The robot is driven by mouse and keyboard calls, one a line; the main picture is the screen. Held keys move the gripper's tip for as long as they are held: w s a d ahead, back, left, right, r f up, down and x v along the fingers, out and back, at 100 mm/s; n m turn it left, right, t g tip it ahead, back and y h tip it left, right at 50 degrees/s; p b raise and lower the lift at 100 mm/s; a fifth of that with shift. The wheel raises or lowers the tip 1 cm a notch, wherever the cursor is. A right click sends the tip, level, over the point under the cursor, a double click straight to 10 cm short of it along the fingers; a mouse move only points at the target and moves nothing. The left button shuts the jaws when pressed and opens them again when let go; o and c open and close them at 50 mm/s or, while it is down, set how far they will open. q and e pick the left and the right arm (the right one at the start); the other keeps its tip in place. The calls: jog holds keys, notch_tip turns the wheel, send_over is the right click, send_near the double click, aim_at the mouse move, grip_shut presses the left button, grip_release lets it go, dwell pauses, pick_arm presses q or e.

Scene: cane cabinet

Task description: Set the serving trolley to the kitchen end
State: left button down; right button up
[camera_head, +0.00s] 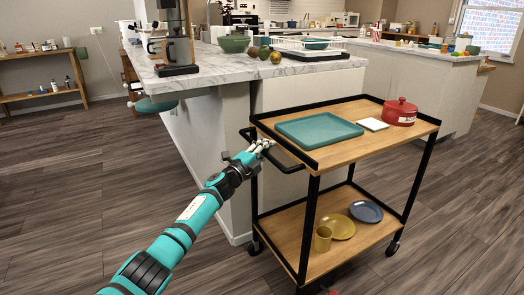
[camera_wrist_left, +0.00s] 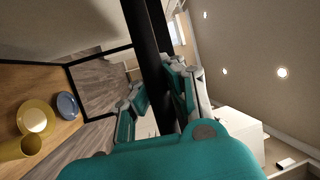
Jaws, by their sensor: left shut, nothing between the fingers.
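The serving trolley (camera_head: 350,150) has wooden shelves and a black frame. It stands beside the end of the marble-topped counter (camera_head: 230,75). Its black push handle (camera_head: 285,168) is on its left side; a black bar (camera_wrist_left: 150,50) crosses the left wrist view. My left gripper (camera_head: 264,147) is shut and empty, right at the handle; whether it touches the bar I cannot tell. The top shelf carries a teal tray (camera_head: 319,131), a small white square item (camera_head: 373,124) and a red lidded pot (camera_head: 400,112). My right gripper is not in view.
On the lower shelf are a yellow cup (camera_head: 322,239), a yellow plate (camera_head: 340,227) and a blue plate (camera_head: 366,211). A teal-seated stool (camera_head: 156,105) stands by the counter. A second counter (camera_head: 430,55) is behind the trolley. Wood floor is open at left and front right.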

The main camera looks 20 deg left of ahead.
pick_arm(q)
jog(key=shift+f, duration=0.55)
jog(key=c, duration=1.2)
grip_release()
jog(key=shift+w, duration=0.15)
jog(key=shift+c, duration=0.2)
jog(key=shift+r, duration=0.2)
jog(key=v, duration=1.2)
